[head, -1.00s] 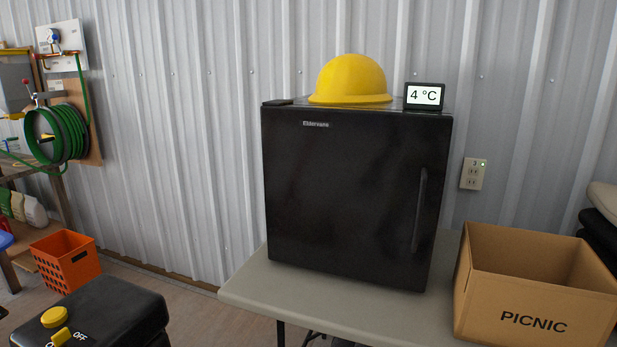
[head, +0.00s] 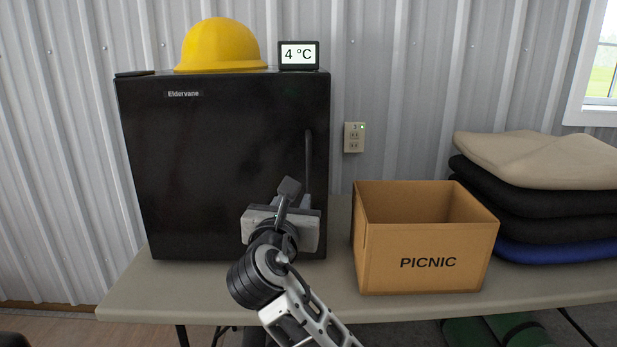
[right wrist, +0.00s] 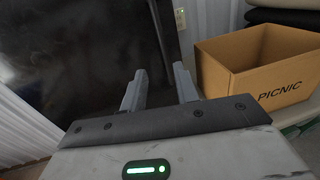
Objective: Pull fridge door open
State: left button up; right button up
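The black mini fridge (head: 210,150) stands on the table with its door shut. Its dark vertical handle (head: 308,158) is near the door's right edge. My right gripper (head: 297,193) is in front of the door's lower right part, close to the handle and covering its lower end. In the right wrist view its two fingers (right wrist: 160,86) are apart, pointing at the fridge (right wrist: 90,60) near its right edge. Nothing is seen held between them. I cannot tell whether they touch the handle. My left gripper is not in view.
A yellow hard hat (head: 222,45) and a 4 °C display (head: 298,55) sit on the fridge. An open PICNIC box (head: 425,245) stands on the table (head: 180,290) to the right of the fridge. Folded cushions (head: 540,175) are stacked farther right. A wall outlet (head: 354,137) is behind.

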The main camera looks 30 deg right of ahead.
aim_at(308, 169)
jog(key=x, duration=1)
jog(key=b+x, duration=0.1)
jog(key=x, duration=0.5)
jog(key=shift+d+r, duration=0.15)
jog(key=shift+r, duration=0.25)
jog(key=shift+s, duration=0.1)
jog(key=shift+c, duration=0.2)
grip_shut()
